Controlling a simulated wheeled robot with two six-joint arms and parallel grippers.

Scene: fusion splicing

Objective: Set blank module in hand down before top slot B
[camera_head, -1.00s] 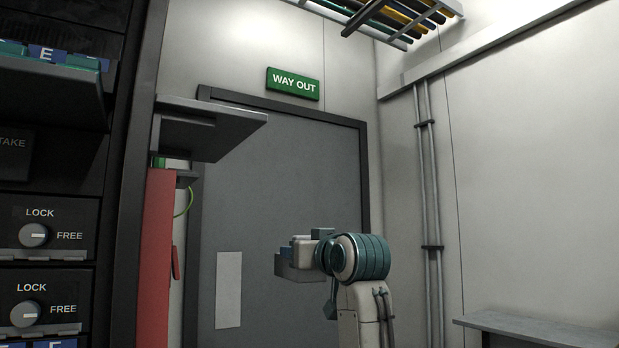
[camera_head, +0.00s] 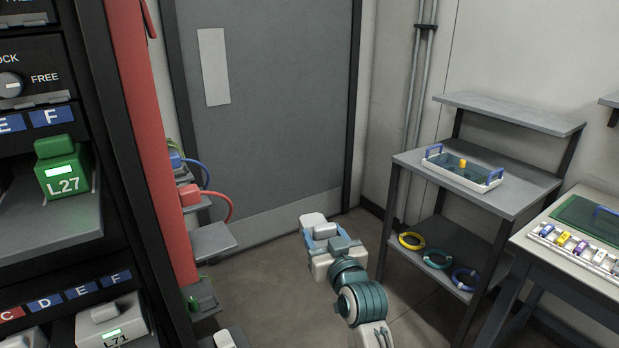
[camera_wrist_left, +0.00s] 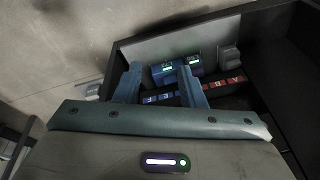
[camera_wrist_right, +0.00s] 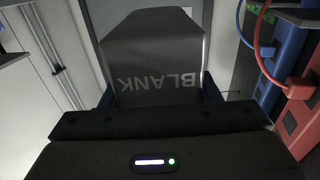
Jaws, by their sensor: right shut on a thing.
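My right gripper (camera_wrist_right: 158,100) is shut on the grey blank module (camera_wrist_right: 160,62), whose word BLANK reads upside down in the right wrist view. In the head view my right gripper (camera_head: 330,243) is over the floor right of the rack, holding the pale-topped module (camera_head: 314,222). My left gripper (camera_wrist_left: 160,84) is open, its two blue fingers apart with nothing visibly held; it is outside the head view. Beyond the fingers are lit modules (camera_wrist_left: 176,68) and a row of blue and red slot labels (camera_wrist_left: 190,94). I cannot make out top slot B.
The rack's red side post (camera_head: 150,130) stands at the left, with small shelves and cables (camera_head: 205,190) beside it. Green module L27 (camera_head: 64,178) sits on a rack shelf. A grey shelf unit (camera_head: 475,190) holds a tray (camera_head: 463,170) and coloured rings. Floor around my right gripper is clear.

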